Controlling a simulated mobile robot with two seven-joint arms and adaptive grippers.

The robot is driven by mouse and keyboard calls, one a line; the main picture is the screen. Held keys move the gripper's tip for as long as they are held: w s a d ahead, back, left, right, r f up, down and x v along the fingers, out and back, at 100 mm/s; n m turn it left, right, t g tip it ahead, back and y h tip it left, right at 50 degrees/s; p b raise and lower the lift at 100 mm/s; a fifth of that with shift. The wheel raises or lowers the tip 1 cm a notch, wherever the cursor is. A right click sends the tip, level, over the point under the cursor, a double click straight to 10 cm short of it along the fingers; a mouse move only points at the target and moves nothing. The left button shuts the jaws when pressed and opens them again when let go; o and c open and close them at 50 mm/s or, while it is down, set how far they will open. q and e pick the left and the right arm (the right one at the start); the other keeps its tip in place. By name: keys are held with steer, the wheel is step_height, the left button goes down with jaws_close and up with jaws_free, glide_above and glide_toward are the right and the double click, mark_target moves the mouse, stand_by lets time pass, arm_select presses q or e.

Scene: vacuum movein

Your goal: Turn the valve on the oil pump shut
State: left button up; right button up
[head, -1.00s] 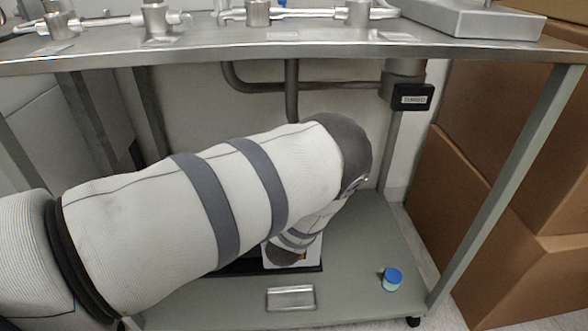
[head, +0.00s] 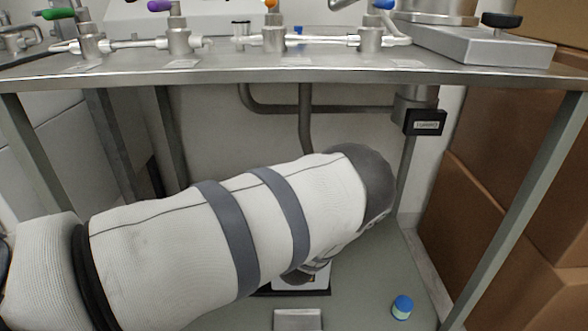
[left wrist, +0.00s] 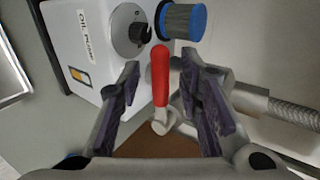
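The oil pump is a white box (left wrist: 95,45) with an "OIL PUMP" label, a black round knob (left wrist: 135,32) and a blue-rimmed cylinder (left wrist: 183,20) in the left wrist view. A valve with a red lever handle (left wrist: 160,85) sits beside it, joined to a ribbed metal hose (left wrist: 290,111). My left gripper (left wrist: 160,62) is open, with its purple-padded fingers on either side of the red handle and visible gaps to both. In the head view my left arm hides the gripper and most of the pump. My right gripper is not in view.
The steel table top (head: 300,77) carries pipes and coloured valve handles above my arm. A lower shelf (head: 375,290) holds a blue-capped jar (head: 402,307). Table legs (head: 515,210) and brown boxes (head: 490,200) bound the right. A black labelled box (head: 425,122) hangs under the table.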

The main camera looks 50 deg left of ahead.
arm_select(q)
steer(key=shift+d, duration=0.1)
steer(key=v, duration=1.2)
